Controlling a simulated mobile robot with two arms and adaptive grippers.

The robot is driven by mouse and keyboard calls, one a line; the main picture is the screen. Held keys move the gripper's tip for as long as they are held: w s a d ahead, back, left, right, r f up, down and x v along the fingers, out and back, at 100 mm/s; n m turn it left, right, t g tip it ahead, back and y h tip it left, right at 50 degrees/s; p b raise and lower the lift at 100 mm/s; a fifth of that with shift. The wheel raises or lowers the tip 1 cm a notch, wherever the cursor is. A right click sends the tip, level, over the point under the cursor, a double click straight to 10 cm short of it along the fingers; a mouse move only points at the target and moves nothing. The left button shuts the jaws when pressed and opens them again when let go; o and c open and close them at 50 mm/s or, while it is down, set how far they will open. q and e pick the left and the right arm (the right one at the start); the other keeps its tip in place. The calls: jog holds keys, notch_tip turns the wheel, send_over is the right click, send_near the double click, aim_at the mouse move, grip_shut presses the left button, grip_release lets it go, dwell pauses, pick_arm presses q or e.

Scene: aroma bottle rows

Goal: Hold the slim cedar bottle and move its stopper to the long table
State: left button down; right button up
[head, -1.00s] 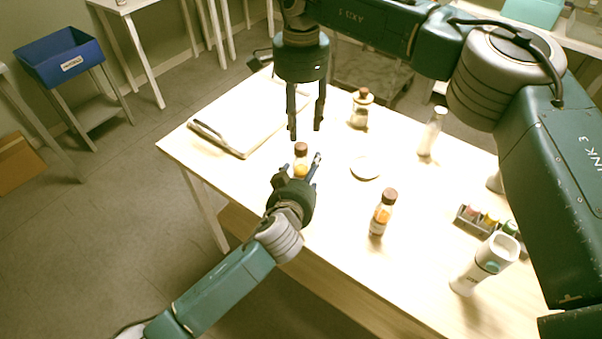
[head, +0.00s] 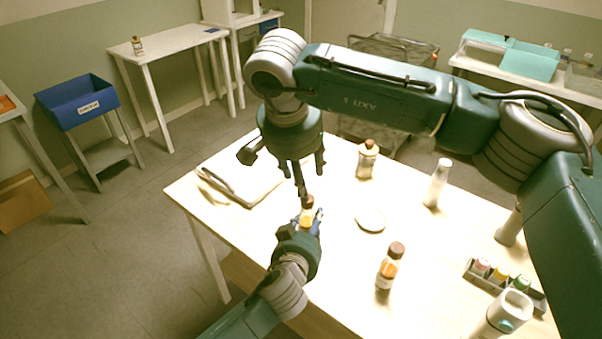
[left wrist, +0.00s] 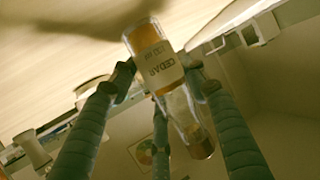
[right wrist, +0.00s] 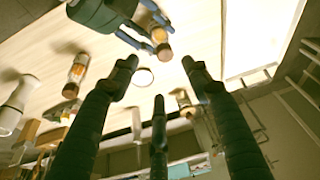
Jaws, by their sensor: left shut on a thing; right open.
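The slim cedar bottle (head: 306,214), with amber liquid and a brown stopper (head: 307,201), is upright at the near left of the pale table (head: 330,255). My left gripper (head: 309,222) is shut on it from the near side. In the left wrist view the bottle (left wrist: 160,66) shows its CEDAR label between the fingers, its stopper end (left wrist: 203,149) toward the bottom. My right gripper (head: 306,180) is open, pointing down just above the stopper. In the right wrist view the stopper (right wrist: 164,50) is beyond the open fingertips, apart from them.
Another amber bottle (head: 390,266), a wider corked bottle (head: 367,160), a white bottle (head: 437,184), a round white dish (head: 370,219) and a rack of small vials (head: 505,284) stand on this table. A clipboard (head: 243,181) lies left. A farther table (head: 172,44) holds a small bottle (head: 137,45).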

jog(key=shift+n+t, duration=0.5)
jog(key=shift+n, duration=0.2)
jog(key=x, duration=1)
jog(key=shift+a+f, duration=0.1)
jog(key=shift+f, duration=0.1)
jog(key=shift+c, duration=0.5)
grip_shut()
pick_arm(q)
jog(key=shift+d, duration=0.1)
pick_arm(e)
jog(key=shift+r, duration=0.15)
jog(key=shift+r, duration=0.95)
